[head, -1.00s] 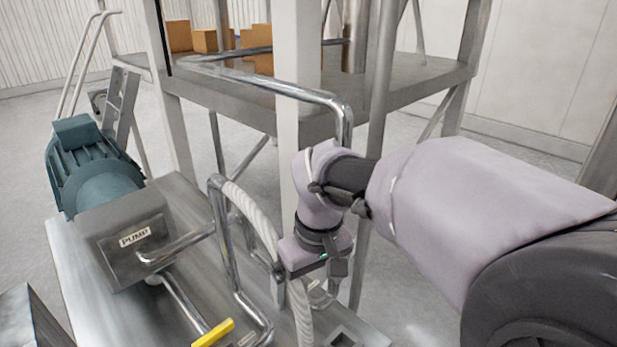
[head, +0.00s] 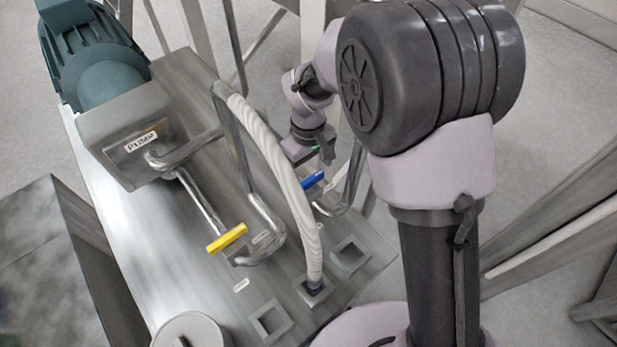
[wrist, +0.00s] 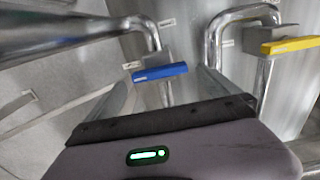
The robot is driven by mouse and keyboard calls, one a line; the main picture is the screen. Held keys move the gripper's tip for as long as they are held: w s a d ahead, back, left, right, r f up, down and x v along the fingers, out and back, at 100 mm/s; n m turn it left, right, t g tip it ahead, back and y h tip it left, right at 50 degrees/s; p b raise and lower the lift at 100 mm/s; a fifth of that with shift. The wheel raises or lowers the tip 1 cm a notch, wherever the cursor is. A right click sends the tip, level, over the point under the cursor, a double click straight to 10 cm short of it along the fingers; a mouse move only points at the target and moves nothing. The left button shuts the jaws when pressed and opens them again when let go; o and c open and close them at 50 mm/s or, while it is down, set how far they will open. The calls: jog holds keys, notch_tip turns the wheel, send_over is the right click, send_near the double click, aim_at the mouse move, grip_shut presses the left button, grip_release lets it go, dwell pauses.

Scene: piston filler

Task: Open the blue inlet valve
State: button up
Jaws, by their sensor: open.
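The blue inlet valve handle (head: 312,180) sits on a metal pipe at the right side of the skid, right of the white hose. In the wrist view the blue handle (wrist: 160,71) lies crosswise just beyond my gripper's body, with its pipe partly visible. My gripper (head: 318,156) is just above the blue handle in the head view and looks apart from it. In the wrist view the gripper's body (wrist: 160,135) with its green light fills the bottom. The jaws are open and empty; their fingertips are hard to make out.
A yellow valve handle (head: 228,239) is on another pipe to the left, and at upper right in the wrist view (wrist: 290,46). The ribbed white hose (head: 284,175) arches between the two. The pump (head: 135,140) stands at upper left. Platform posts stand behind my gripper.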

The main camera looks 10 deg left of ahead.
aim_at(308, 180)
jog(key=f, duration=0.3)
jog(key=shift+w+f, duration=0.25)
jog(key=shift+f, duration=0.15)
jog(key=shift+s+f, duration=0.15)
jog(key=c, duration=1.1)
